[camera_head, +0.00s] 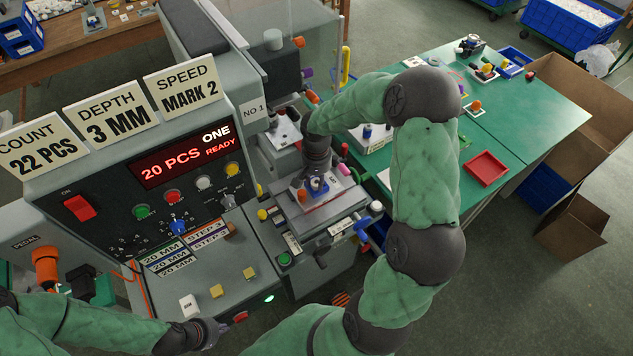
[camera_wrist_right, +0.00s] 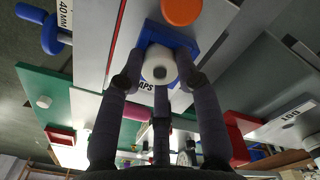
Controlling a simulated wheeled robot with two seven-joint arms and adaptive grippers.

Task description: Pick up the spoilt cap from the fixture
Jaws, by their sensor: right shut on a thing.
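The white cap (camera_wrist_right: 158,65), with a grey round centre, sits between my right gripper's fingers (camera_wrist_right: 158,82) in the right wrist view. The fingers are closed on it from several sides. The blue fixture (camera_wrist_right: 194,46) is right behind the cap; I cannot tell whether they touch. In the head view my right gripper (camera_head: 318,176) points down over the blue fixture (camera_head: 317,187) on the printer's bed, and hides most of the cap. Any print on the cap is not clear. My left gripper (camera_head: 214,332) is low, by the control panel's front edge; its fingers are too small to read.
The pad printer's panel (camera_head: 175,200) with buttons and display stands left of the bed. An orange knob (camera_wrist_right: 182,10) is close to the fixture. A green table (camera_head: 540,115) to the right holds a red tray (camera_head: 486,168). Cardboard boxes (camera_head: 575,225) stand beyond its edge.

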